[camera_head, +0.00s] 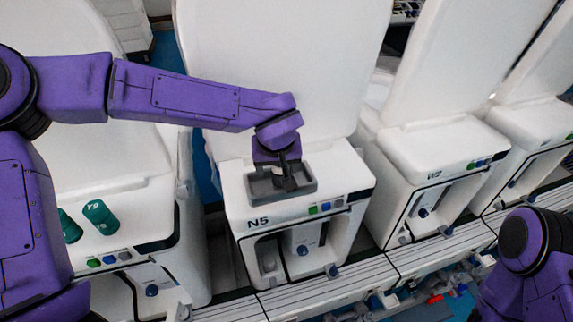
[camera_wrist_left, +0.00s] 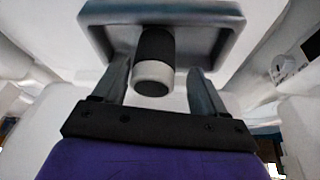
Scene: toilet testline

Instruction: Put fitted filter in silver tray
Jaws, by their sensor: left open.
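The grey tray, the silver tray (camera_head: 260,190), sits on top of the white unit marked N5, at the middle of the head view. It also shows at the top of the left wrist view (camera_wrist_left: 215,13). The filter, a short cylinder with a black part and a whitish end (camera_wrist_left: 153,75), is at the tray in the wrist view. My left gripper (camera_head: 288,181) points down over the tray. Its fingers are open, one on each side of the filter, with gaps visible beside it. In the head view the gripper hides the filter. My right gripper is out of view.
Further white units, one marked W2 (camera_head: 437,160), stand to the right. Tall white panels rise behind them. A slatted ledge (camera_head: 330,287) runs along the front.

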